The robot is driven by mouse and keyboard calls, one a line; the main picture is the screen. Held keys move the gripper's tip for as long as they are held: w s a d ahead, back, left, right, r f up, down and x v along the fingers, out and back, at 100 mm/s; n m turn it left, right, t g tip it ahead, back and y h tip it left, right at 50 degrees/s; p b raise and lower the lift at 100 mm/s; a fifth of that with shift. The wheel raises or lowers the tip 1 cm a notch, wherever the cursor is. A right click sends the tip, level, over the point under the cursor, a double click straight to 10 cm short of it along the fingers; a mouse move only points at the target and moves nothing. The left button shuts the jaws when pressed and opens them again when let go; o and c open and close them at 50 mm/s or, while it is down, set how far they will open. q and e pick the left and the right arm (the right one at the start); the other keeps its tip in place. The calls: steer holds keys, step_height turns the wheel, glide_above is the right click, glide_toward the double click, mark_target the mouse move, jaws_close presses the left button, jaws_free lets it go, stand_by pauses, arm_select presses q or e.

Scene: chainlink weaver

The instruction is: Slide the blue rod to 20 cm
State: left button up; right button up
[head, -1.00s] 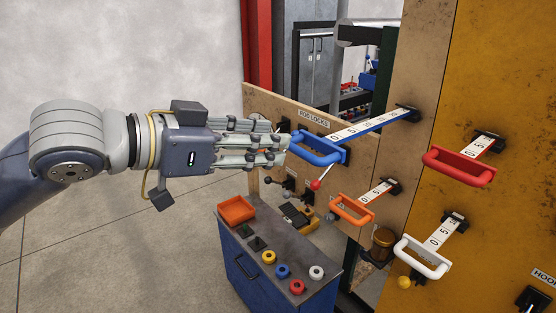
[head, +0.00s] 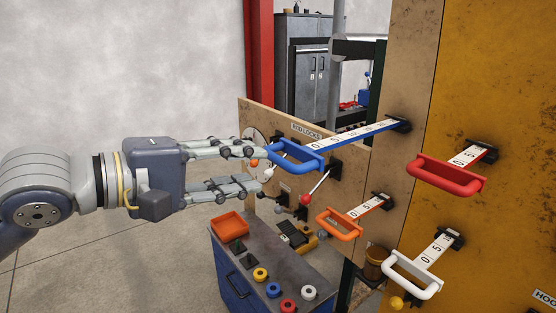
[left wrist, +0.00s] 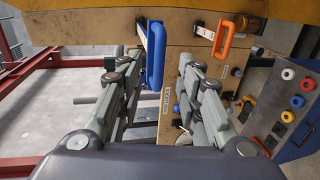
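The blue rod (head: 350,137) carries a white number scale starting at 0 by its blue U-shaped handle (head: 299,163). It runs back to a black bracket on the wooden panel. My left gripper (head: 258,170) is open and empty, with its fingers spread one above the other just left of the handle. In the left wrist view the blue handle (left wrist: 156,56) appears between the two finger lines (left wrist: 156,68), beyond the palm. I cannot tell whether a fingertip touches it. My right gripper is not in view.
An orange handle (head: 338,224), a red handle (head: 445,178) and a white handle (head: 411,275) have shorter scales nearby. A red-knobbed lever (head: 306,199) sits just below the blue handle. A blue cabinet (head: 234,275) with an orange tray (head: 230,224) stands below. Open floor lies left.

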mark_target(279, 163)
arm_select(q)
steer(key=p+x, duration=0.1)
steer(key=x, duration=0.5)
steer(key=shift+w+d, duration=0.1)
steer(key=shift+d, duration=0.25)
steer(key=shift+w+d+f+p, duration=0.25)
steer(key=shift+w+d+p, duration=0.1)
steer(key=shift+w+d, duration=0.15)
steer(key=shift+c, duration=0.5)
jaws_close()
